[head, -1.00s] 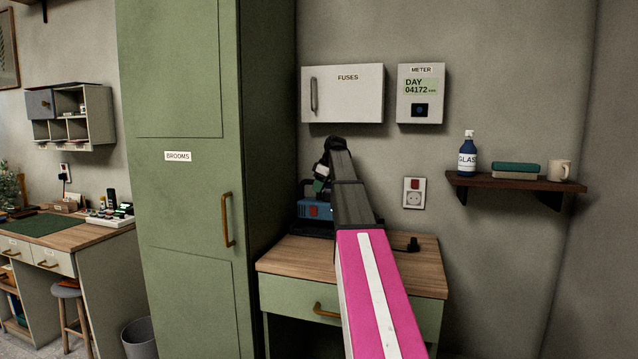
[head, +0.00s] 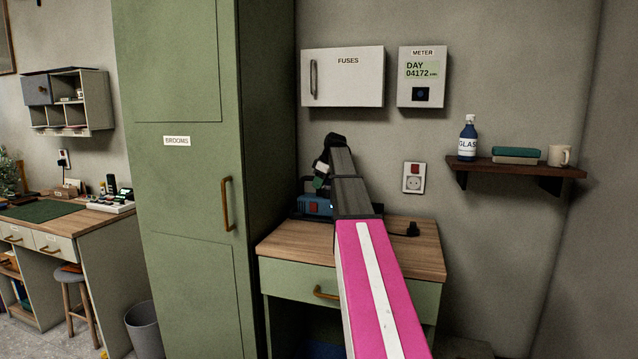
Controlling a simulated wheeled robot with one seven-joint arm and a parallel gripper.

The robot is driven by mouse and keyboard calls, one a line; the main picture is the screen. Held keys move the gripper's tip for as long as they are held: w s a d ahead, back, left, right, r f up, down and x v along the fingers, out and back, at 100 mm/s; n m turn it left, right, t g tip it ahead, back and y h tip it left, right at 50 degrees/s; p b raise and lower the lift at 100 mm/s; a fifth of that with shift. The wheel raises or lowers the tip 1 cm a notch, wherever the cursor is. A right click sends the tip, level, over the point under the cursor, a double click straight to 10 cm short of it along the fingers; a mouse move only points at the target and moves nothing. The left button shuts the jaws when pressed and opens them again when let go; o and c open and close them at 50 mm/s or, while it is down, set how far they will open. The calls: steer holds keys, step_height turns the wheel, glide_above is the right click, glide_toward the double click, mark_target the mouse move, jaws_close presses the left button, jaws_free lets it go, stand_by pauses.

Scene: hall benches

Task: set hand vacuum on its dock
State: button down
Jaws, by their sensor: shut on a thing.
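The hand vacuum (head: 317,206), a blue body with a red patch, is over the back left of the small wooden-topped table. My arm hides its right part. My gripper (head: 321,180) is at the far end of my arm, above the blue body, and is shut on it; the fingers are small and partly hidden. Dark parts show beside and below the blue body, probably the dock; my arm and the vacuum cover most of it. I cannot tell whether the vacuum touches it.
The table (head: 410,260) has bare wood in front and a black plug (head: 412,230) at the right. A tall green broom cupboard (head: 190,220) stands close on the left. A socket (head: 413,178), a fuse box (head: 342,85) and a shelf (head: 520,171) are on the wall.

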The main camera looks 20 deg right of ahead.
steer(key=c, duration=0.9)
jaws_free()
steer(key=shift+o, duration=0.2)
steer(key=v, duration=0.9)
steer(key=shift+r, duration=0.25)
steer(key=shift+s+d+r, duration=0.25)
steer(key=shift+r, duration=0.4)
